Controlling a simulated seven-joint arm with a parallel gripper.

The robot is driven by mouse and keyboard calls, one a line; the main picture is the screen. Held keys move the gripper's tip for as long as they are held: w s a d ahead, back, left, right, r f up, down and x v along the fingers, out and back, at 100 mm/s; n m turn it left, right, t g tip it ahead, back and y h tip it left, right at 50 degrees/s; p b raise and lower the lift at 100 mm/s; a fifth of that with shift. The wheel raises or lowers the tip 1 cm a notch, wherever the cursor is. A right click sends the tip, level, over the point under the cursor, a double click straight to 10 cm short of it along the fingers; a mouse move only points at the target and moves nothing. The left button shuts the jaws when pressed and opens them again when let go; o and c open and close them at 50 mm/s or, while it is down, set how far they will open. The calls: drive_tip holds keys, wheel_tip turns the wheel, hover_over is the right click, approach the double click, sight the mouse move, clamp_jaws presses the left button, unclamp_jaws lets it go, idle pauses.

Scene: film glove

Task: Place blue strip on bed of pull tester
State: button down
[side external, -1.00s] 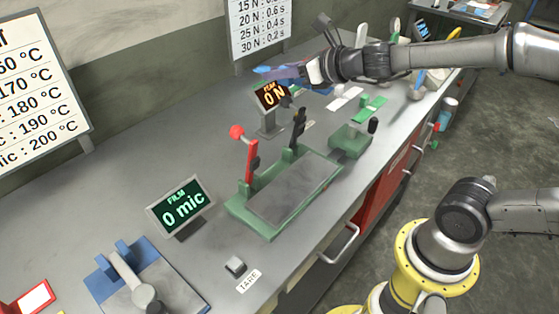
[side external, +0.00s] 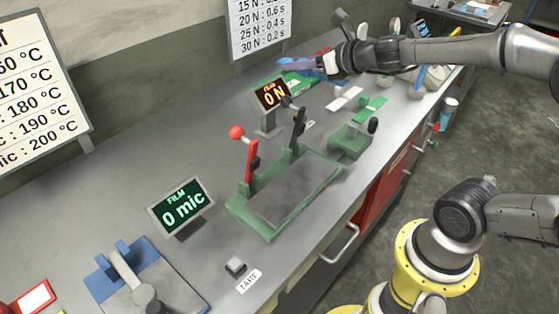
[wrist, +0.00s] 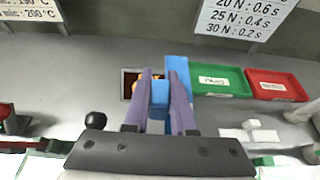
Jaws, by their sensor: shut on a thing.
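My gripper (side external: 290,63) is raised above the far end of the bench in the side view. Its purple fingers (wrist: 160,80) are shut on the blue strip (wrist: 159,98), which shows between them in the wrist view. Another blue area (wrist: 178,66) rises behind the right finger; I cannot tell whether it is strip or a tray. A lit display (side external: 271,94) reads FILM 0 N. Nearer stands a green device with a grey bed (side external: 292,192), a red lever and a black lever, its bed bare. I cannot tell for certain which device is the pull tester.
A green tray (wrist: 219,83) and a red tray (wrist: 275,86) lie past my gripper. A small green device (side external: 350,140) stands right of the grey bed. A FILM 0 mic display (side external: 181,205) and a blue device (side external: 180,292) are nearer.

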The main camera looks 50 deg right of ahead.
drive_tip(key=shift+a, duration=0.1)
drive_tip(key=w+a+r+n+y, duration=0.2)
drive_tip(key=w+a+r+y, duration=0.1)
drive_tip(key=w+a+r, duration=0.15)
drive_tip(key=n+g+y, duration=0.4)
drive_tip(key=n+y, duration=0.2)
drive_tip(key=n, duration=0.1)
hover_over(180, 178)
wheel_tip(180, 178, down, 7)
drive_tip(key=shift+y, duration=0.3)
wheel_tip(180, 178, down, 17)
drive_tip(key=shift+a+f, duration=0.1)
drive_tip(key=shift+f, duration=0.15)
